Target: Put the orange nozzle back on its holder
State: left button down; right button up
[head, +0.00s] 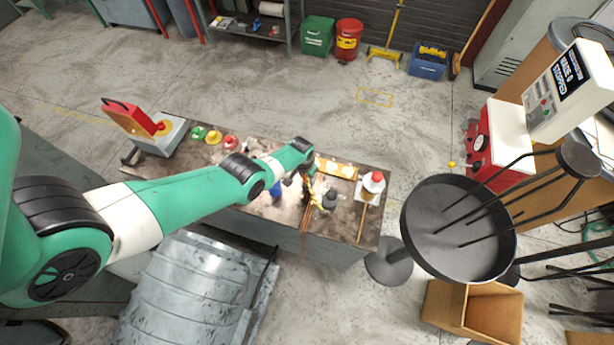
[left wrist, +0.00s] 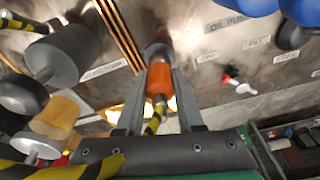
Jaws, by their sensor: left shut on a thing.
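In the left wrist view, the orange nozzle (left wrist: 159,79) is between the two fingers of my left gripper (left wrist: 160,88), which is shut on it. A yellow-and-black striped piece (left wrist: 156,116) runs from the nozzle toward the gripper's base. A grey round piece (left wrist: 157,51) sits at the nozzle's far end; I cannot tell whether it is the holder or whether they touch. In the head view, my left gripper (head: 308,187) is low over the right part of the workbench (head: 250,232), and the nozzle is too small to make out. My right gripper is not in view.
A dark bottle (head: 330,199), a red-topped white container (head: 372,184) and a yellow tray (head: 337,168) stand close to my left gripper. Grey cylinders (left wrist: 55,58) and copper rods (left wrist: 118,35) are near it in the wrist view. A large dark pan (head: 440,220) is right of the bench.

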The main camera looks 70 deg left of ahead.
pick_arm(q)
jog(key=shift+f+b, duration=0.55)
jog(key=shift+b, duration=0.05)
dwell(0.8)
jog(key=shift+c, duration=2.3)
grip_release()
notch_tip(320, 180, up, 12)
jog(key=s+d+p, duration=0.1)
jog(key=p, duration=1.2)
jog(key=shift+s+f, duration=0.2)
notch_tip(320, 180, up, 6)
jog(key=p, duration=0.6)
jog(key=shift+f, duration=0.1)
